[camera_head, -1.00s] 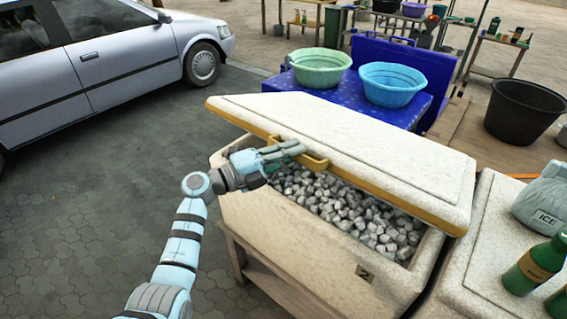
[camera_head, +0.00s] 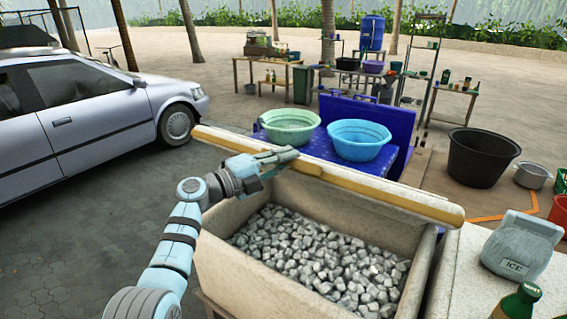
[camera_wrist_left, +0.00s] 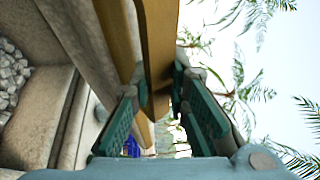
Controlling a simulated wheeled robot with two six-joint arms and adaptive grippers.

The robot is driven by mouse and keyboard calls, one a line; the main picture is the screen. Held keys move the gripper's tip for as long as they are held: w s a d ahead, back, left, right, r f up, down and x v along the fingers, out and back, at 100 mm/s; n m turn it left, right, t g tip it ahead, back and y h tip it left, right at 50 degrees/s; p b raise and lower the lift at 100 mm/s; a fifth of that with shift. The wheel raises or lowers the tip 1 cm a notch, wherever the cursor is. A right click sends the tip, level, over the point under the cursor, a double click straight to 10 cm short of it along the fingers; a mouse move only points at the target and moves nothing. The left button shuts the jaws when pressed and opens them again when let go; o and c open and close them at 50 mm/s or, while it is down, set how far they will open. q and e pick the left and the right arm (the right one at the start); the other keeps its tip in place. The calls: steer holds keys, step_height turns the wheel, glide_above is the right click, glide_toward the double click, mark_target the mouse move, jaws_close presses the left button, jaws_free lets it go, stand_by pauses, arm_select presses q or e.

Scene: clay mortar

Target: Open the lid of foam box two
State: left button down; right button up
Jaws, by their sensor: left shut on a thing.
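Foam box two (camera_head: 240,272) is a cream foam box full of grey-white chunks (camera_head: 320,262). Its lid (camera_head: 400,200), with a yellow-brown front edge, is raised and tilted, seen almost edge-on, and the box mouth shows wide open below it. My left gripper (camera_head: 287,156) is shut on the lid's handle at the middle of that edge. In the left wrist view the two green-padded fingers (camera_wrist_left: 158,88) sit on either side of the yellow-brown handle (camera_wrist_left: 157,40). My right gripper is not in view.
Behind the lid, a green basin (camera_head: 290,126) and a blue basin (camera_head: 359,140) stand on a blue-covered table. To the right, an ice bag (camera_head: 522,247) and a green bottle (camera_head: 518,303) stand on a pale surface. A silver car (camera_head: 90,115) is at left.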

arm_select(q)
steer(key=c, duration=1.5)
jaws_free()
steer(key=shift+a, duration=0.1)
steer(key=shift+c, duration=0.2)
